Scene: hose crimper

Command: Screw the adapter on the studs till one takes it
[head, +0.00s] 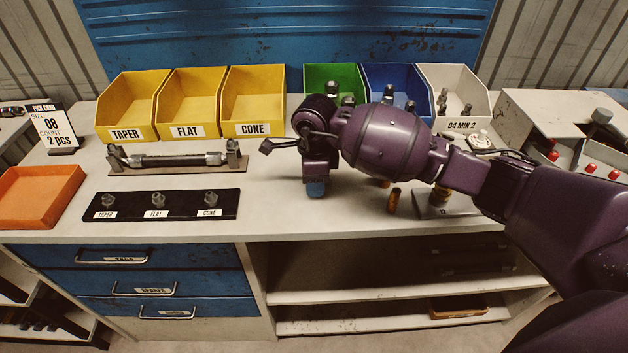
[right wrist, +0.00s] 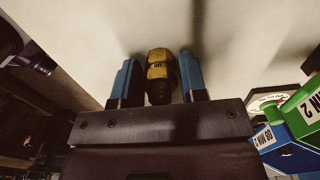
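My right gripper (head: 315,189) points down over the bench, right of the stud strip. The right wrist view shows its two blue fingers (right wrist: 159,82) closed around a brass adapter (right wrist: 160,70), which has a dark lower part. In the head view the fingers hide this adapter. The black stud strip (head: 182,212) lies near the bench front with three grey studs: taper (head: 108,201), flat (head: 157,199) and cone (head: 210,198). The gripper is apart from all three. My left gripper is out of view.
Yellow bins labelled taper (head: 128,105), flat (head: 188,105) and cone (head: 251,105) stand behind. A hose assembly (head: 175,160) lies on its holder. An orange tray (head: 38,196) is at left. A brass piece (head: 393,201) stands right of my gripper. The bench between strip and gripper is clear.

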